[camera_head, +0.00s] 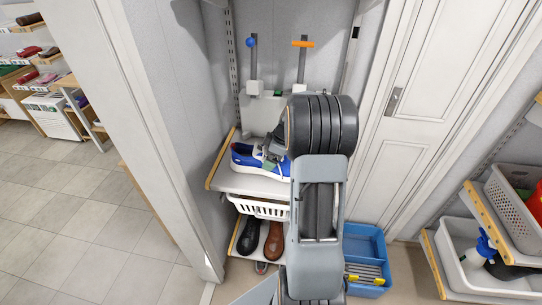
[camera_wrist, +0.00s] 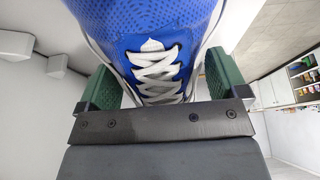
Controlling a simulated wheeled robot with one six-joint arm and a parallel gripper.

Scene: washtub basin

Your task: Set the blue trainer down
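The blue trainer (camera_head: 243,156), with a white sole and white laces, is at the upper shelf board (camera_head: 252,184) in the alcove. Its toe points left, and its right part is hidden by my gripper and arm. I cannot tell whether its sole touches the board. My gripper (camera_head: 271,158) is at the trainer's laced part. In the wrist view the trainer (camera_wrist: 150,30) fills the space between the green finger pads of my gripper (camera_wrist: 158,82), one pad on each side of the laces. The gripper looks shut on it.
A white basket (camera_head: 258,207) hangs under the board. Black (camera_head: 249,236) and brown (camera_head: 274,240) shoes stand on a lower shelf. Two posts, one with a blue knob (camera_head: 251,43) and one with an orange bar (camera_head: 303,44), rise behind. A blue crate (camera_head: 366,243) stands at lower right.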

